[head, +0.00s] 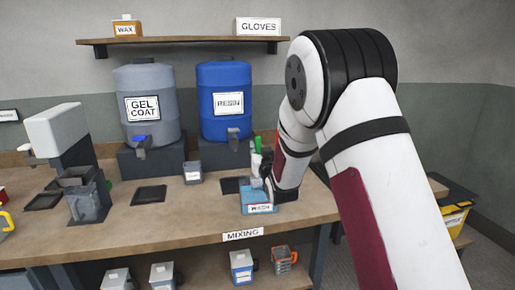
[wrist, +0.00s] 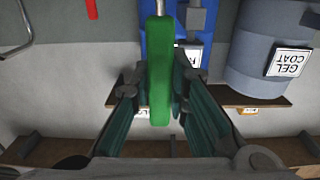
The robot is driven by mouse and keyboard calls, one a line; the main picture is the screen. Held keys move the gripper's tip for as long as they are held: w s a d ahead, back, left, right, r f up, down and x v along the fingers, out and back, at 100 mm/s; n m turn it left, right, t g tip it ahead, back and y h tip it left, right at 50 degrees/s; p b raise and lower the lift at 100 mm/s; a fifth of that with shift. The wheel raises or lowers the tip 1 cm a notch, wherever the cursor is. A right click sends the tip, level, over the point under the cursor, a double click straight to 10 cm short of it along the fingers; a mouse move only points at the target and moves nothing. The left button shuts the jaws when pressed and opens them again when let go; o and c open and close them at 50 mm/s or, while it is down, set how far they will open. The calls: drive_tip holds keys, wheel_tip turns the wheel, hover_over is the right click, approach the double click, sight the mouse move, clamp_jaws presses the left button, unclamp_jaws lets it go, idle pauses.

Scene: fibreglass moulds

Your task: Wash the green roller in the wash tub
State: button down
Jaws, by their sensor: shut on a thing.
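The blue wash tub (head: 260,210), with a label that seems to read WASH, sits at the front edge of the bench. My gripper (head: 266,174) is close above and beside the tub, partly hidden by my own arm. In the wrist view my gripper (wrist: 160,88) is shut on the green roller (wrist: 160,65), whose long green part lies between the two fingers. A thin metal rod shows at one end of it. In the head view a small green piece of the roller (head: 257,144) shows above the gripper. I cannot tell whether the roller's other end is inside the tub.
A grey gel coat drum (head: 149,80) and a blue resin drum (head: 224,75) stand behind on dark blocks. A grey cup (head: 193,172) and a dark pad (head: 150,194) lie left of the tub.

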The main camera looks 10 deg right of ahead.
drive_tip(key=shift+f+b, duration=1.8)
drive_tip(key=shift+f, duration=0.9)
